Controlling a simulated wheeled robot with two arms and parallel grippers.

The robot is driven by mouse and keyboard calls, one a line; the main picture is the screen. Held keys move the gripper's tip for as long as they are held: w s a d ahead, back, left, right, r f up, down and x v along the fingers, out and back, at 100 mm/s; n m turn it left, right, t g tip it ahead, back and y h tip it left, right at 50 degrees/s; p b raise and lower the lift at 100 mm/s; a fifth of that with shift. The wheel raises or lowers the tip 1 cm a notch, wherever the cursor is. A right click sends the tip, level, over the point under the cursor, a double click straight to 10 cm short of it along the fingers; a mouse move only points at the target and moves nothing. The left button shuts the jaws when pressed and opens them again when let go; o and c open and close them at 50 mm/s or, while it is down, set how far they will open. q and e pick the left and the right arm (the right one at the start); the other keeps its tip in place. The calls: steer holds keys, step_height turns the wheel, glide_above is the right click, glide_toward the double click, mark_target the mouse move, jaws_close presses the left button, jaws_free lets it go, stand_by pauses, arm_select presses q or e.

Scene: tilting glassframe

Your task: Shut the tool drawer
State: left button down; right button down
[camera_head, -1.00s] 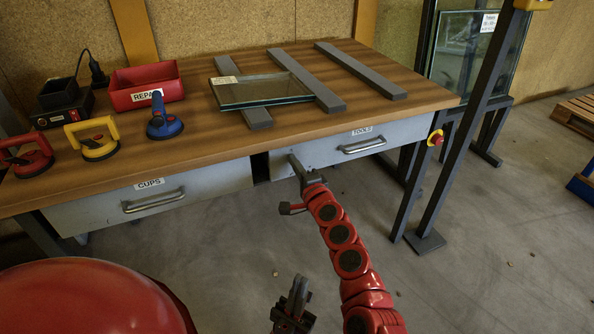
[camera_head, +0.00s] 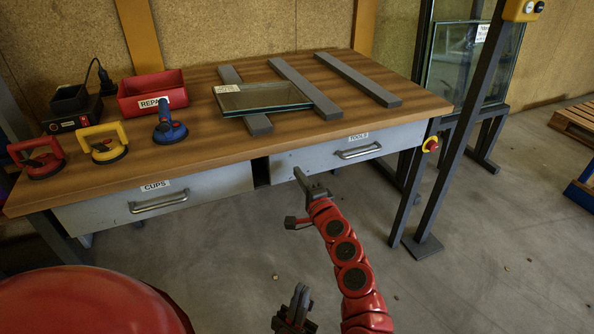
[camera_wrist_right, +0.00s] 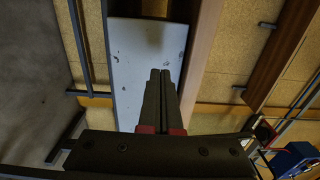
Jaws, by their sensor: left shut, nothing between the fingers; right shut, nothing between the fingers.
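The tool drawer (camera_head: 320,160), a grey front with a bar handle and a TOOLS label, is at the right under the workbench edge. Its front sits close beneath the tabletop, and no drawer interior shows. My right gripper (camera_head: 298,172) is shut and empty in front of the drawer's lower left part. In the right wrist view its fingers (camera_wrist_right: 159,74) point at the pale drawer front (camera_wrist_right: 135,65); I cannot tell whether they touch it. My left gripper (camera_head: 299,290) is shut and empty, low in the picture, away from the bench.
The CUPS drawer (camera_head: 215,184) is at the left, across a dark gap. On the workbench (camera_head: 200,135) are a red REPAIR bin (camera_head: 140,103), suction cups, grey strips and a glass pane (camera_head: 275,98). A dark post (camera_head: 456,150) stands at the right.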

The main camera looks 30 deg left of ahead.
steer(key=p+v, duration=0.2)
steer(key=v, duration=0.7)
steer(key=shift+f+p, duration=0.35)
